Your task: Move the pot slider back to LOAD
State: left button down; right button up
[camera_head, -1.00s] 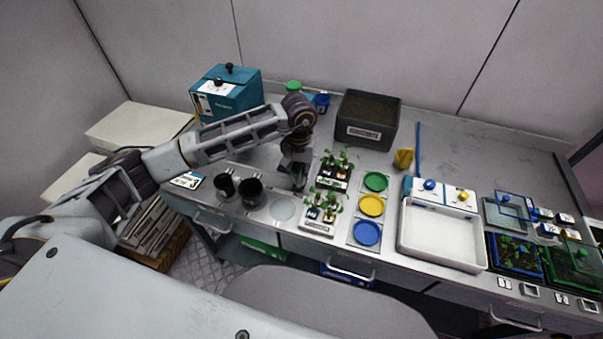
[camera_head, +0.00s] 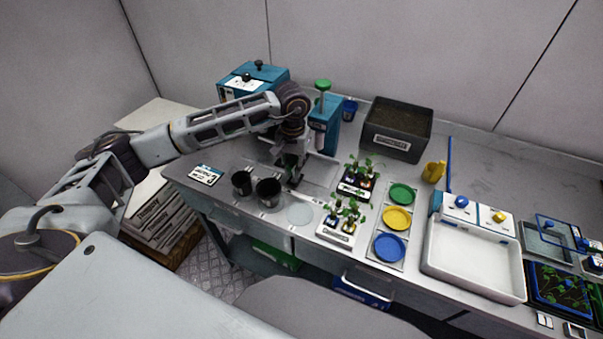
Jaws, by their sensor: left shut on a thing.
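My left gripper (camera_head: 291,180) points down at the bench, just right of the two black pots. It is shut on a small part that I take to be the pot slider, mostly hidden by the fingers. A bare metal plate (camera_head: 320,172) lies flat to the right of the fingers. A teal stand (camera_head: 328,135) with a green knob (camera_head: 323,86) rises behind my wrist, which partly covers it. No LOAD mark can be read. My right gripper is not in view.
Two black pots (camera_head: 268,191) stand close left of the gripper. Plant trays (camera_head: 336,232), coloured discs (camera_head: 397,218) and a white tray (camera_head: 468,268) lie to the right. A soil bin (camera_head: 398,126) and teal box (camera_head: 240,82) stand at the back.

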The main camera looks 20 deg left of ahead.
pick_arm(q)
jog(key=shift+w+a+r, duration=0.2)
jog(key=shift+a+r, duration=0.1)
jog(key=shift+a, duration=0.1)
jog(key=c, duration=1.7)
grip_release()
jog(key=shift+o, duration=0.9)
jog(key=shift+s+d+f, duration=0.1)
jog(key=shift+s, duration=0.05)
jog(key=shift+r, duration=0.65)
notch_tip(320, 180, up, 11)
jog(key=shift+f, duration=0.15)
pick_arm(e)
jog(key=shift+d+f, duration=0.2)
